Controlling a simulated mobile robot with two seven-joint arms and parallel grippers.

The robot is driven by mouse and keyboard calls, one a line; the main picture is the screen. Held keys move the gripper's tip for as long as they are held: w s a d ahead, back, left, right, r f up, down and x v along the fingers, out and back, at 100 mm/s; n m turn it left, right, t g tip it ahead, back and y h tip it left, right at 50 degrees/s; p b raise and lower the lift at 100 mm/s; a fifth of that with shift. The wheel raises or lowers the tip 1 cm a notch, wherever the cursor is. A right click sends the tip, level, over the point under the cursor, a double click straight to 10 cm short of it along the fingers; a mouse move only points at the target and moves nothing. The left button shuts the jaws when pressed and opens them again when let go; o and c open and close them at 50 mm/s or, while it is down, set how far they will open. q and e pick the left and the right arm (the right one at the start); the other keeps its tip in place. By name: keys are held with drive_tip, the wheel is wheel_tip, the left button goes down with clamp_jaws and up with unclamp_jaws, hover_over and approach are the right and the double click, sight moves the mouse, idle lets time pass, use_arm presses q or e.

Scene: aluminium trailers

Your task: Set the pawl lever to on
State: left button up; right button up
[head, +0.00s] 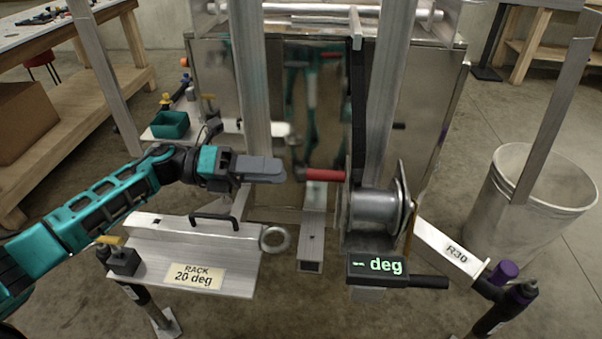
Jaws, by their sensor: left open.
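A winch (375,208) with a grey drum and side plates sits right of centre on the trailer's front frame. A red grip (325,175) points left from the winch; it looks like a lever handle, but I cannot tell for sure that it is the pawl lever or which setting it is in. My left gripper (280,171) is just left of the red grip's free end, at about its height, with a small gap in the picture. Its jaws are open, seen from the side, with nothing held. My right gripper is not in view.
A digital readout (376,266) showing "deg" with a black handle sits below the winch. A "RACK 20 deg" plate (195,275) is at lower left. An "R30" plate (455,253) is at right, near a grey bin (535,200). Metal posts (248,80) flank the winch.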

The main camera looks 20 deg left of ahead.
use_arm(q)
drive_tip(key=v, duration=0.3)
drive_tip(key=shift+s+a, duration=0.1)
drive_tip(key=shift+a, duration=0.15)
